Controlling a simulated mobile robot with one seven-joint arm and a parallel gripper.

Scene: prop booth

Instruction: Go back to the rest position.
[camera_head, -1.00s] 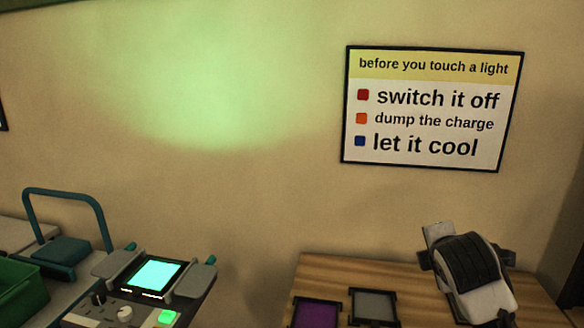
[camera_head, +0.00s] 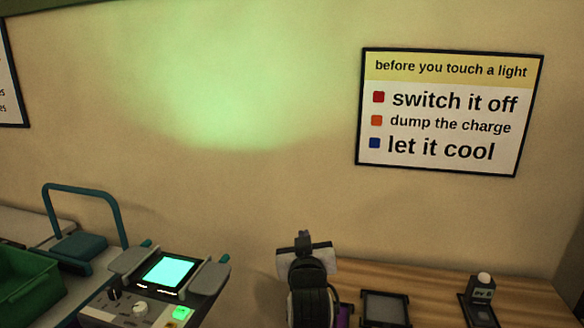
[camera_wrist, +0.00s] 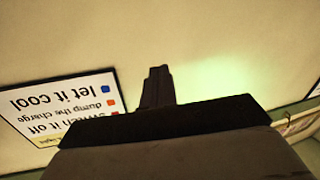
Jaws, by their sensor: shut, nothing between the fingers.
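My gripper (camera_head: 303,237) stands in front of the left end of the wooden table in the head view, pointing up and away from me. Its fingers are together and hold nothing. In the wrist view the shut fingers (camera_wrist: 157,88) stick up in front of the pale wall, with the sign upside down to the left. My arm and gripper cover most of a purple framed pane (camera_head: 344,314) on the table.
A grey framed pane (camera_head: 386,308) and a small device with a white knob (camera_head: 484,280) are on the wooden table (camera_head: 432,282). On the left are a lit green-screen unit (camera_head: 168,271), a green bin (camera_head: 28,286) and a teal-handled thing (camera_head: 82,247). A sign (camera_head: 448,112) hangs on the wall.

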